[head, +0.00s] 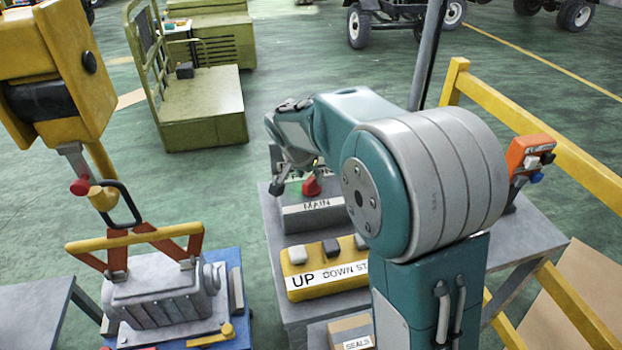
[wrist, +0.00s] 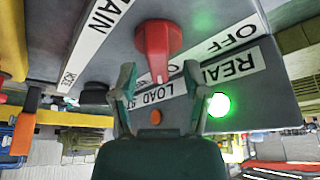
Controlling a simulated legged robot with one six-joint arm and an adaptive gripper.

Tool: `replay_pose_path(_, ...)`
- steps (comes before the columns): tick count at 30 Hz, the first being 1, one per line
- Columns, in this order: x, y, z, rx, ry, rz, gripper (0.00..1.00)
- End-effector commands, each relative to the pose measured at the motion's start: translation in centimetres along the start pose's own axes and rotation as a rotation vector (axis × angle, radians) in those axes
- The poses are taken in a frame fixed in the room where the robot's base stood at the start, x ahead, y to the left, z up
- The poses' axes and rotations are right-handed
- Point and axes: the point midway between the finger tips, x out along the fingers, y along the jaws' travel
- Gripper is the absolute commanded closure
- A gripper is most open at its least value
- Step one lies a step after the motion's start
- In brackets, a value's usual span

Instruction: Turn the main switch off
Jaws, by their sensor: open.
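The main switch (head: 311,187) is a red handle on a grey box labelled MAIN, in the middle of the head view. In the wrist view the red switch (wrist: 158,50) stands out from the grey panel, beside a white OFF label (wrist: 232,36). In the head view my gripper (head: 290,165) is just above and left of the switch, partly hidden by my arm.
A green lamp (wrist: 218,104) glows by the READY label; an orange button (wrist: 156,117) is near LOAD ST. A yellow UP/DOWN box (head: 325,282) sits in front of the switch box. A hoist (head: 65,75) carries a grey motor (head: 165,295) at left. A yellow railing (head: 550,140) runs right.

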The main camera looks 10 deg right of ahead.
Motion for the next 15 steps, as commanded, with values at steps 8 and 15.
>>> replay_pose_path(8,1.9,0.0,0.1,-0.001,-0.001,-0.001,0.4)
replay_pose_path(15,1.9,0.0,0.0,0.0,0.0,-0.001,0.58)
